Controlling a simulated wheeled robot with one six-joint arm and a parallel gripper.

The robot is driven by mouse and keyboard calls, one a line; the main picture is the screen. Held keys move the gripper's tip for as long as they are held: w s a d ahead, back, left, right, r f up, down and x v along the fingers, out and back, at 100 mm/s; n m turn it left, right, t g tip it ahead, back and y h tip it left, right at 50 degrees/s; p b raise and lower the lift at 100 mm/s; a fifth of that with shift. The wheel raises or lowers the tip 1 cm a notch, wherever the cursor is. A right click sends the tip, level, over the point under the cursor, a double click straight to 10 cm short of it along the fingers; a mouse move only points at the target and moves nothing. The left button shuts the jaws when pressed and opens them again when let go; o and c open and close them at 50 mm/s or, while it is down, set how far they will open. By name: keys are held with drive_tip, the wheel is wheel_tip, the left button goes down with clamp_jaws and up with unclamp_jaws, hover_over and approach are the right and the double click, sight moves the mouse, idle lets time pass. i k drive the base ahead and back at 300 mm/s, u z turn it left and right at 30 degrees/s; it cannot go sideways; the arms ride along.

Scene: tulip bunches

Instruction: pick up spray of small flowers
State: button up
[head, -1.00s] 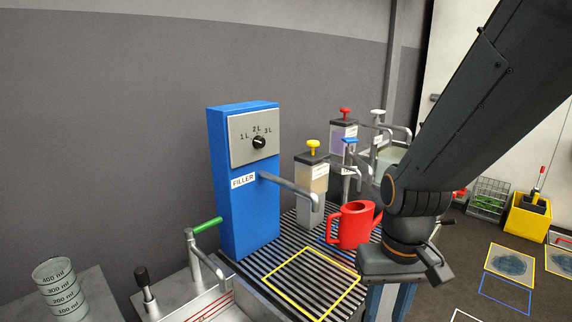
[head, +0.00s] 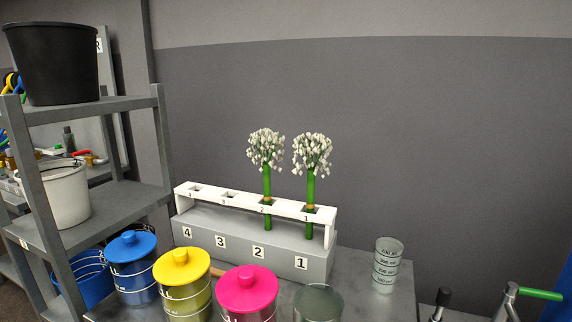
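Two sprays of small white flowers on green stems stand upright in a white rack (head: 215,200). The left spray (head: 266,150) is in the slot marked 2. The right spray (head: 312,153) is in the slot marked 1. Slots 3 and 4 are empty. The rack sits on a grey block (head: 210,243) numbered 4 to 1 from left to right. My gripper does not show in the current head view.
Blue (head: 133,268), yellow (head: 183,285) and pink-lidded (head: 247,292) canisters stand in front of the block. A clear measuring cup (head: 387,265) stands to its right. A shelf unit (head: 120,205) with a black bucket (head: 52,62) and a white bucket (head: 55,195) rises at left.

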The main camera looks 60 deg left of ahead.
sight(312, 173)
drive_tip(key=u, duration=2.5)
drive_tip(key=k, duration=1.05)
drive_tip(key=u, duration=1.1)
drive_tip(key=i, duration=0.65)
drive_tip(key=z, duration=0.55)
drive_tip(key=i, duration=0.65)
drive_tip(key=z, duration=0.5)
